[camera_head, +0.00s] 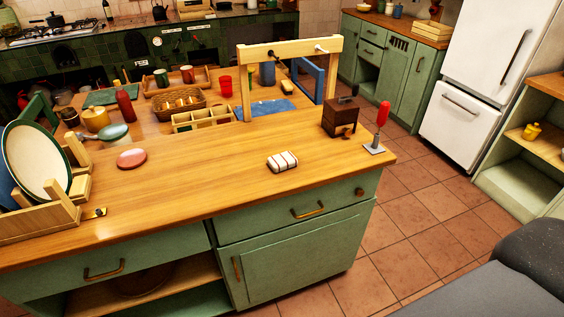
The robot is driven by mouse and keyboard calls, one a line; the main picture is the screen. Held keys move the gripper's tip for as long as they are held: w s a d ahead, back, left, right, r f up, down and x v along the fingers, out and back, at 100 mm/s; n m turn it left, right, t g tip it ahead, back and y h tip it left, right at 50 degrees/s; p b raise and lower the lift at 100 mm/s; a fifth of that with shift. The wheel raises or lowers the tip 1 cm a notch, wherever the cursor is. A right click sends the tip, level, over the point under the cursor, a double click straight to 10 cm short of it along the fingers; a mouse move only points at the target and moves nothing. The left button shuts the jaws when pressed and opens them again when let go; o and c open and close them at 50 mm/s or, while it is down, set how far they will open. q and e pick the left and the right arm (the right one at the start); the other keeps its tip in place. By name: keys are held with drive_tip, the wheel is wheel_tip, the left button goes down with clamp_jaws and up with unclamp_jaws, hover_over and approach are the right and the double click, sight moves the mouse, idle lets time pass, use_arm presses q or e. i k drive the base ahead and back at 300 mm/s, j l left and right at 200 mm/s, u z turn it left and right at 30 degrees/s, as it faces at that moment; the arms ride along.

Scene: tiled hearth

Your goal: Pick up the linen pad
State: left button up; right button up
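A small white pad with dark stripes, which looks like the linen pad (282,161), lies flat on the wooden countertop (215,178) near its front edge, right of the middle. Its top and front side are in plain view, and nothing touches it. Neither of my grippers shows in the head view.
A dark brown wooden box (340,117) and a red-handled tool (380,128) stand to the pad's right. A pink oval (131,158) lies to its left. A divided wooden tray (203,119) and a wooden frame (290,80) stand behind. The counter around the pad is clear.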

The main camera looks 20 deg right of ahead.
sight(284, 161)
drive_tip(key=i+j, duration=0.25)
drive_tip(key=j, duration=0.15)
drive_tip(key=i+j, duration=0.2)
drive_tip(key=j, duration=0.2)
drive_tip(key=z, duration=2.25)
